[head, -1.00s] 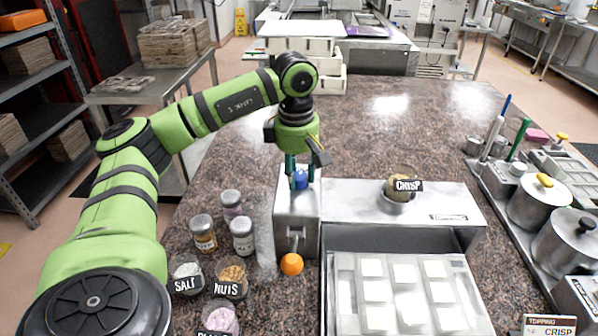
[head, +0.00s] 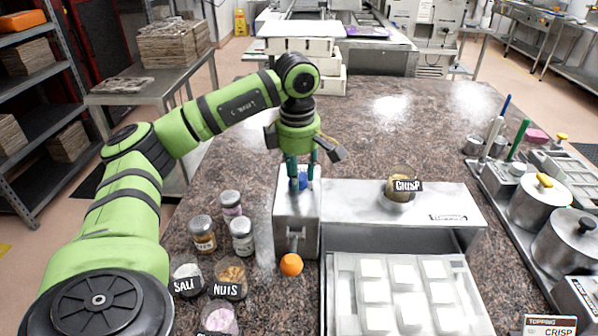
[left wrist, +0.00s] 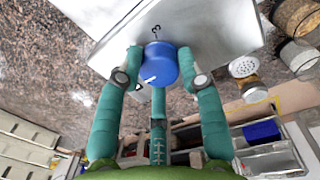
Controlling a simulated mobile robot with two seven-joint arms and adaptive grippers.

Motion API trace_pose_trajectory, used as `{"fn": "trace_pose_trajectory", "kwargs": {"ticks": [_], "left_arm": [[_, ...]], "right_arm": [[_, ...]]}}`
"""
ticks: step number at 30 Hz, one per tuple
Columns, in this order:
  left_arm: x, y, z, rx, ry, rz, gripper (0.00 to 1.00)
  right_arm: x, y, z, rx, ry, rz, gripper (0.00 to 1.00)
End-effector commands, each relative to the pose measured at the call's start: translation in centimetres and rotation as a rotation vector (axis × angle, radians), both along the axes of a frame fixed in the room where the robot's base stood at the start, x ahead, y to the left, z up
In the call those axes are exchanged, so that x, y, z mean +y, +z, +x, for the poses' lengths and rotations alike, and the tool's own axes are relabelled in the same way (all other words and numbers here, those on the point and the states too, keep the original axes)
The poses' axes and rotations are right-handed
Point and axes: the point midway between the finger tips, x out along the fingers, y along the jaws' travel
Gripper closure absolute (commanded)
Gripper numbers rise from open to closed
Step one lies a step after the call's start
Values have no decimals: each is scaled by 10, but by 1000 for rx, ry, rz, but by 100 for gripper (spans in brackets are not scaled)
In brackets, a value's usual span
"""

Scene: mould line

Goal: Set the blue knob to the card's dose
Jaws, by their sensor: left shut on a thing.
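The blue knob (left wrist: 159,64) sits on top of the metal dispenser box (head: 297,215), with a white pointer mark and a dark "3" beside it in the left wrist view. It also shows in the head view (head: 302,180), partly hidden by fingers. My left gripper (head: 301,182) points down and is shut on the knob; its green fingers flank it in the left wrist view (left wrist: 160,80). The card (head: 549,326) at the lower right reads "TOPPING" and "CRISP"; the rest is cut off. My right gripper is out of view.
An orange ball (head: 291,265) is at the box's front. Labelled jars, including one marked NUTS (head: 230,280), stand to the left. A CRISP bowl (head: 398,192) sits on the metal shelf, behind a tray (head: 345,300) of white blocks.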

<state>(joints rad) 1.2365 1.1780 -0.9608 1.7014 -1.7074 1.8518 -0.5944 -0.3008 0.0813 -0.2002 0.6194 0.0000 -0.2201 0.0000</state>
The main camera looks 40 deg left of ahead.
Motion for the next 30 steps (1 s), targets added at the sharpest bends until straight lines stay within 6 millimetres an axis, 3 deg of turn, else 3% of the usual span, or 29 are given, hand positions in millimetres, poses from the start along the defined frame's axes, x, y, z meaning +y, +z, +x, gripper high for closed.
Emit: {"fn": "trace_pose_trajectory", "kwargs": {"ticks": [3, 4, 5, 6, 19, 23, 27, 30], "left_arm": [[2, -2, -2, 10, 4, 3, 95], [2, -2, -2, 10, 4, 3, 54], [2, -2, -2, 10, 4, 3, 42], [2, -2, -2, 9, 3, 4, 38], [0, 8, 0, 1, 0, 0, 38], [0, 30, -1, -2, 1, 0, 38], [-1, 65, -3, -4, 1, 0, 38], [-1, 74, -3, -1, 1, 3, 38]], "right_arm": [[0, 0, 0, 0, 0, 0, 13], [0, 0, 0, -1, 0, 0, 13], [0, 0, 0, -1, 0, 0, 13], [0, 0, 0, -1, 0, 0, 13], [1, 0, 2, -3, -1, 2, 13], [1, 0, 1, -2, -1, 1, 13], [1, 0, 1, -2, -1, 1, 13], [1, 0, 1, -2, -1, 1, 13]]}}
